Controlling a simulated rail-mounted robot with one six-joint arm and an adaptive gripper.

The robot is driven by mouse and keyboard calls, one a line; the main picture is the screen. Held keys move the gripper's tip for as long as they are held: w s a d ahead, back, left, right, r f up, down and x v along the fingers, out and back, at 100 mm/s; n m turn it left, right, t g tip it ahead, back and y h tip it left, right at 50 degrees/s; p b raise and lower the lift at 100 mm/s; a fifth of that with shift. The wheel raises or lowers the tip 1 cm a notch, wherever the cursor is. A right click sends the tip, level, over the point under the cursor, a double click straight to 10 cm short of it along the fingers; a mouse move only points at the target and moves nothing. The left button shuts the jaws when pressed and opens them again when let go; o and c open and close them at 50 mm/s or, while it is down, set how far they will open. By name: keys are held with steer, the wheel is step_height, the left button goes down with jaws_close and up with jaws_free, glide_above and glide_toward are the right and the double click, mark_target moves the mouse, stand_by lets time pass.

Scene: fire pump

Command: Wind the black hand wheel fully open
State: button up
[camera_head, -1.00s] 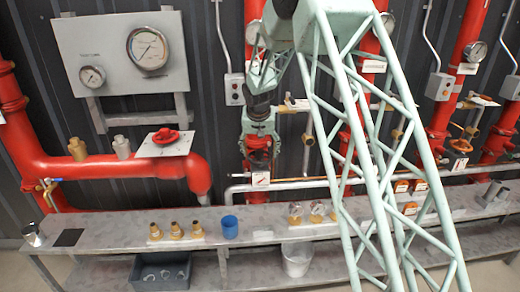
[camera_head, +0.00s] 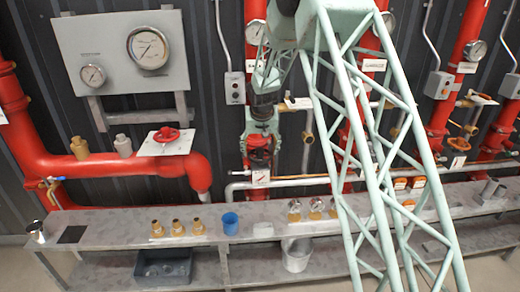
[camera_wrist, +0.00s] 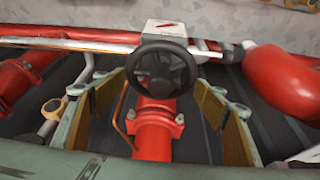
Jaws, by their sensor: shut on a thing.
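The black hand wheel (camera_wrist: 163,68) sits on a red valve body (camera_wrist: 155,130) in the middle of the wrist view. My gripper (camera_wrist: 162,82) has one finger on each side of it, with brown pads facing inward. The fingertips are at the wheel's left and right rim, and the jaws are shut on it. In the head view my gripper (camera_head: 261,130) reaches down onto the wheel, a dark shape (camera_head: 260,157) on the red standing pipe. The contact itself is too small to see there.
A grey shelf bench (camera_head: 110,228) runs below, with brass fittings (camera_head: 177,228), a blue cup (camera_head: 230,222) and a white bucket (camera_head: 297,255). A red hand wheel (camera_head: 166,134) is on the large pipe at left. A gauge panel (camera_head: 122,55) hangs above. More red pipes stand at right.

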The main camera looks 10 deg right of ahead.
steer(key=shift+d+n+y+p, duration=0.1)
steer(key=shift+n+y+p, duration=0.3)
steer(key=shift+n+p, duration=0.95)
steer(key=shift+f+m, duration=0.15)
steer(key=shift+m, duration=0.1)
steer(key=shift+n+b, duration=0.45)
steer(key=shift+n, duration=0.05)
steer(key=shift+n+y+b, duration=0.4)
steer(key=shift+n+b, duration=0.1)
steer(key=shift+b, duration=0.55)
steer(key=n+y+b, duration=0.1)
steer(key=n+b, duration=0.1)
steer(key=b, duration=0.4)
steer(key=shift+n, duration=0.4)
steer(key=shift+g, duration=0.3)
